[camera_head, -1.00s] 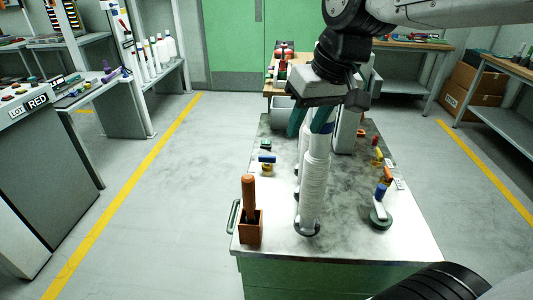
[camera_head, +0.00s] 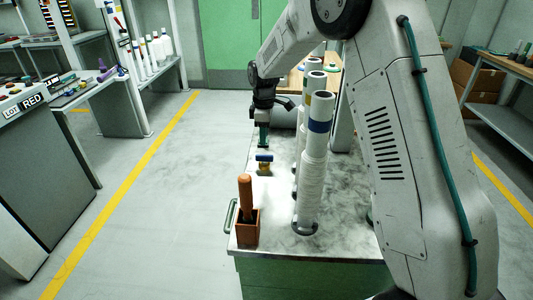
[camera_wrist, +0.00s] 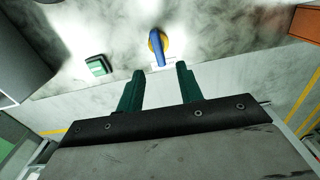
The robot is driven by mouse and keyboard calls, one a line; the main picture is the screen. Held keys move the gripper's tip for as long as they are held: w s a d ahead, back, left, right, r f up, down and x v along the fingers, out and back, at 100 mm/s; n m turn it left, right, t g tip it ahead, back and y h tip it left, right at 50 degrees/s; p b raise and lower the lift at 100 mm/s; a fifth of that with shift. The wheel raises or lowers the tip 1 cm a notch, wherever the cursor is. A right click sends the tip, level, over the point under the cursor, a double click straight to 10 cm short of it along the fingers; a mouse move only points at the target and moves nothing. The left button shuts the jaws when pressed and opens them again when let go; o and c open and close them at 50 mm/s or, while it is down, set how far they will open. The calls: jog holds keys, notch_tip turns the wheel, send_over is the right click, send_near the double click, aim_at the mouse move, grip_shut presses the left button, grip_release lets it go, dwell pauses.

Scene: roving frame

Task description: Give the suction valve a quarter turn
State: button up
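A small valve with a blue lever handle on a yellow body (camera_head: 264,161) stands on the left part of the cart top. Its label is too small to read, so I cannot tell if it is the suction valve. In the wrist view the blue lever (camera_wrist: 157,43) points toward my gripper (camera_wrist: 160,71), its near end just ahead of the gap between the fingertips. My green fingers are apart and empty. In the head view my gripper (camera_head: 263,134) hangs over the cart's left side, beyond the valve.
Tall white bobbins (camera_head: 314,165) stand right of the valve. A brown box with a wooden-handled tool (camera_head: 246,226) is at the front left corner. A small green block (camera_wrist: 97,65) sits left of the valve in the wrist view. My arm hides the cart's right side.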

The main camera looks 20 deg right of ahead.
aim_at(264, 155)
jog(key=shift+w+f, duration=0.15)
jog(key=shift+f, duration=0.35)
notch_tip(264, 155, down, 8)
jog(key=shift+d+r, duration=0.1)
jog(key=shift+r, duration=0.15)
grip_shut()
